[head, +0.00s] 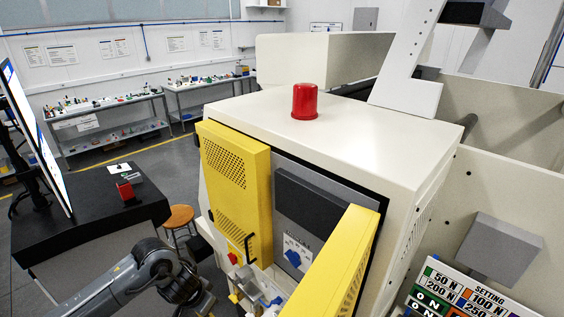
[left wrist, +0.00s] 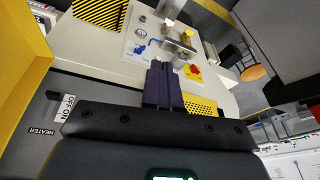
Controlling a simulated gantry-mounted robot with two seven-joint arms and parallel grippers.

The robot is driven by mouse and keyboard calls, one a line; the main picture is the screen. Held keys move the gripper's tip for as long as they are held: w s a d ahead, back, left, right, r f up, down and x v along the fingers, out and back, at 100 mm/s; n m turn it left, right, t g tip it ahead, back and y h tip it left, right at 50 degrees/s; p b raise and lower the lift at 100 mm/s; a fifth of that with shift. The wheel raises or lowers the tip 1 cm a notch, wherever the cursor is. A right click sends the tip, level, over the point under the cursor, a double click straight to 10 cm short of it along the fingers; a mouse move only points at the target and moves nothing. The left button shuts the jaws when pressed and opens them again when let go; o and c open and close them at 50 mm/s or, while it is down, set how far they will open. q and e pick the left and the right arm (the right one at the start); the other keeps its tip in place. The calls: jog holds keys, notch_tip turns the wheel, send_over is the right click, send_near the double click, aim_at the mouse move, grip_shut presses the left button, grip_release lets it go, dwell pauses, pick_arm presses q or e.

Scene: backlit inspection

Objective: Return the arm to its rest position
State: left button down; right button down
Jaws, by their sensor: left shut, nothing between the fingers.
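My left arm (head: 155,265) comes in from the lower left in the head view, beside the cream machine with open yellow doors. Its gripper end is cut off or hidden at the bottom of that view. In the left wrist view my left gripper (left wrist: 163,68) shows dark fingers pressed together, with nothing between them. The fingers point toward a cream machine surface with a small metal fixture (left wrist: 178,45), a blue part and a red part. I cannot tell how far the tips are from that surface. My right gripper is in neither view.
The cream machine (head: 330,130) with a red beacon (head: 305,101) fills the middle. Its yellow doors (head: 237,190) stand close to my left arm. A black desk (head: 90,220) and an orange stool (head: 180,217) are at the left. Grey floor shows behind them.

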pick_arm(q)
jog(key=s+d+f+m+t+h, duration=0.35)
jog(key=s+d+f, duration=0.35)
jog(key=s+d, duration=0.25)
jog(key=s+a+r+n+g+y, duration=0.3)
jog(key=s+a+y, duration=0.5)
jog(key=s+a, duration=1.35)
jog(key=d+f+n+h, duration=0.1)
jog(key=d+n+h, duration=0.1)
jog(key=d, duration=0.3)
jog(key=s+d+f+n+h, duration=0.1)
jog(key=d+n+h, duration=0.1)
jog(key=d, duration=0.3)
jog(key=shift+s+d+f, duration=0.25)
jog(key=shift+d+f, duration=0.05)
jog(key=shift+d, duration=0.05)
